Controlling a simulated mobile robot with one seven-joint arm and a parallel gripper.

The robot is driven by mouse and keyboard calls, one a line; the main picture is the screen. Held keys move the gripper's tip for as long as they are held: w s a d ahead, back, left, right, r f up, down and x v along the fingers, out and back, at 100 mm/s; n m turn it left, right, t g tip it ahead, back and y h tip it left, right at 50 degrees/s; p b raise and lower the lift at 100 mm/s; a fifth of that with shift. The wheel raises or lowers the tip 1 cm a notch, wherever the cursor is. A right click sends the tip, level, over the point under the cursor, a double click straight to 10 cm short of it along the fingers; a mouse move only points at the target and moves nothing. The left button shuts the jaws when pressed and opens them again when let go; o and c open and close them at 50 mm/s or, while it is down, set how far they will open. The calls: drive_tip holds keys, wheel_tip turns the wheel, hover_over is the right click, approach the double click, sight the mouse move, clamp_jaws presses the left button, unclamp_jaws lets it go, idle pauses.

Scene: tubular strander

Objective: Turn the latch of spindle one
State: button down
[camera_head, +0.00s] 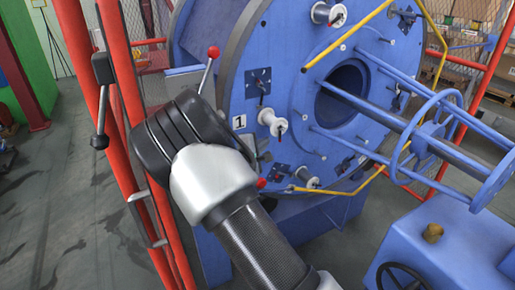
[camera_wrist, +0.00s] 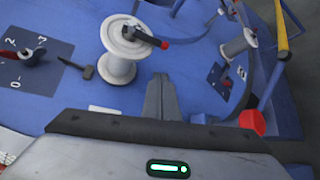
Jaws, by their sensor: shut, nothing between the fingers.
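Spindle one is a white spool (camera_head: 272,122) on the blue disc, beside the label "1" (camera_head: 239,122). It is also at the upper left of the wrist view (camera_wrist: 117,66). Its latch (camera_wrist: 146,37) is a dark bar with a red end, lying across the spool's outer end and sticking out past its rim to the right in that view. My gripper (camera_wrist: 161,98) has its fingers together and empty. In the wrist view they are below and right of the spool, apart from the latch. In the head view my wrist hides the fingers.
A dial plate (camera_wrist: 30,60) sits beside the spool. Another white spool (camera_wrist: 238,43) is farther right. Red guard posts (camera_head: 128,90) and a red-knobbed lever (camera_head: 208,72) stand close to my wrist. Yellow rods (camera_head: 348,40) and a blue ringed shaft (camera_head: 420,140) jut out at right.

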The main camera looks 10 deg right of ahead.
sight(280, 137)
drive_tip(key=s+d, duration=0.1)
drive_tip(key=s+d+r, duration=0.1)
drive_tip(key=shift+s+d+r, duration=0.1)
drive_tip(key=shift+s+r, duration=0.1)
drive_tip(key=shift+s, duration=0.2)
drive_tip(key=shift+r+p, duration=0.15)
drive_tip(key=shift+p, duration=0.3)
drive_tip(key=shift+s+d+n+g+p, duration=0.2)
drive_tip(key=shift+n+g+p, duration=0.2)
drive_tip(key=shift+p, duration=0.3)
drive_tip(key=s+r+n+g+p, duration=0.1)
drive_tip(key=g+p, duration=0.1)
drive_tip(key=p, duration=0.1)
drive_tip(key=s+d+r+n+g+p, duration=0.1)
drive_tip(key=p, duration=0.3)
drive_tip(key=s+r+n+g+p, duration=0.1)
drive_tip(key=r+n+g+p, duration=0.1)
drive_tip(key=p, duration=0.2)
drive_tip(key=shift+s+d+g+h, duration=0.2)
drive_tip(key=shift+s+g+h, duration=0.1)
drive_tip(key=shift+s, duration=0.05)
drive_tip(key=shift+r, duration=0.3)
